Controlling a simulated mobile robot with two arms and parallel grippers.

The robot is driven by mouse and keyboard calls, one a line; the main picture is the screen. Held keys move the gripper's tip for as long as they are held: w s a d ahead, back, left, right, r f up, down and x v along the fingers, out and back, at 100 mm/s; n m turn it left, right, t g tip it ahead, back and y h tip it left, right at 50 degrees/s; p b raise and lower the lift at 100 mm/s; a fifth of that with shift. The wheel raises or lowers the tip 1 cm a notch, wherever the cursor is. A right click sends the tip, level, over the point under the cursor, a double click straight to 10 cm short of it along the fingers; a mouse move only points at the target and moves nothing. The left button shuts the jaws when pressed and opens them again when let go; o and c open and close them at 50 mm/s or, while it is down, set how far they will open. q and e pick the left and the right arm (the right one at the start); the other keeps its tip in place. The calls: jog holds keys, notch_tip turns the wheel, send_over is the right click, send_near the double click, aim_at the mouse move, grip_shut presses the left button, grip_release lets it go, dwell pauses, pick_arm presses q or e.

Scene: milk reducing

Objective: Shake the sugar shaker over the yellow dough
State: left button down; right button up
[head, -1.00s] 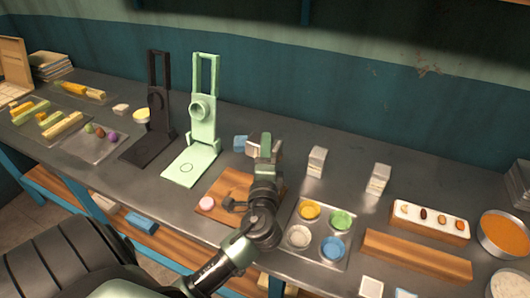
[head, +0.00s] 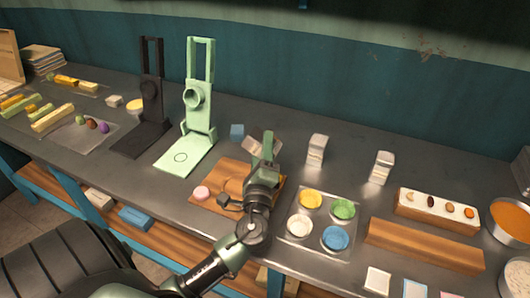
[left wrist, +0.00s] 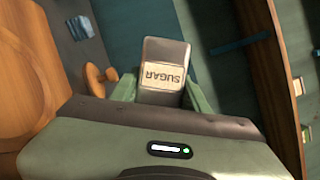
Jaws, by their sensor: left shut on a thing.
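My left gripper (head: 264,146) is shut on the sugar shaker (head: 254,146), a grey block-shaped container, above the back right of the wooden board (head: 218,200). In the left wrist view the shaker (left wrist: 162,76) sits between the green fingers (left wrist: 160,92), its SUGAR label upside down. A yellow round piece (head: 134,105) lies by the black press, and a yellow-filled cup (head: 311,199) is in the tray right of the board. I cannot tell which, if either, is the yellow dough. My arm hides part of the board. My right gripper is out of view.
A pink disc (head: 202,194) lies on the board's left. The green press (head: 198,120) and black press (head: 150,95) stand to the left. Two pale shakers (head: 316,150) (head: 381,168) stand to the right. A blue cube (head: 237,131) is behind the board.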

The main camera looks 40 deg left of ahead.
pick_arm(q)
notch_tip(320, 180, up, 3)
jog(key=p, duration=0.2)
jog(key=shift+r+p, duration=0.15)
jog(key=shift+p, duration=0.15)
jog(key=shift+f+b, duration=1.8)
jog(key=shift+b, duration=0.2)
notch_tip(320, 180, up, 4)
jog(key=p, duration=0.3)
jog(key=shift+f, duration=0.2)
notch_tip(320, 180, down, 4)
jog(key=b, duration=0.3)
jog(key=shift+r, duration=0.35)
jog(key=shift+a+r, duration=0.1)
jog(key=shift+a, duration=0.05)
